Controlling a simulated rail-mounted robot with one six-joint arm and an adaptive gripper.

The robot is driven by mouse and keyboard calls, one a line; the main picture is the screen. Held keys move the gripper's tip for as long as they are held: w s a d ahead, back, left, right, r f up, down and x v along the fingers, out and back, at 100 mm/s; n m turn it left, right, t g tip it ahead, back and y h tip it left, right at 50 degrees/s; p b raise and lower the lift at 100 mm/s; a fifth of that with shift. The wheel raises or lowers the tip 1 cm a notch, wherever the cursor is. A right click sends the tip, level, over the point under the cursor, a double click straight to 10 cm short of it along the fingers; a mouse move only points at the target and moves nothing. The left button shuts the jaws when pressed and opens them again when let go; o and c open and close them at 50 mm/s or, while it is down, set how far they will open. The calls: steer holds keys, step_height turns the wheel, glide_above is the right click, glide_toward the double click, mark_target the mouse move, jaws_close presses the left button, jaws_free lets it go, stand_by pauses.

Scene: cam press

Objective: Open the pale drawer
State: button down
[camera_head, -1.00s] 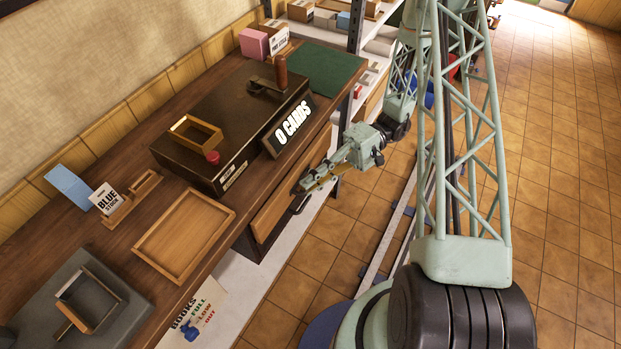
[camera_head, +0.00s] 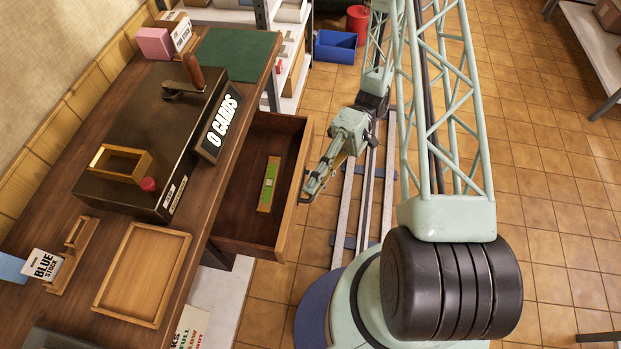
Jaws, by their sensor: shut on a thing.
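The pale drawer (camera_head: 288,218) stands pulled well out of the bench's front, its dark inside showing. A green and tan block-like thing (camera_head: 268,186) lies in it. My gripper (camera_head: 308,196) is at the outer face of the drawer front, shut on the dark drawer handle (camera_head: 305,200). The fingers hide part of the handle.
The wooden bench (camera_head: 206,180) carries a dark press with an "0 CARDS" sign (camera_head: 221,120), an empty wooden tray (camera_head: 184,242) and a card marked "BLUE STOCK" (camera_head: 43,265). A blue bin (camera_head: 337,46) stands on the floor at the back.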

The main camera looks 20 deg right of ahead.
steer(key=shift+d, duration=0.1)
stand_by(0.3)
steer(key=c, duration=2.8)
jaws_free()
steer(key=shift+d, duration=0.1)
steer(key=shift+v, duration=5.95)
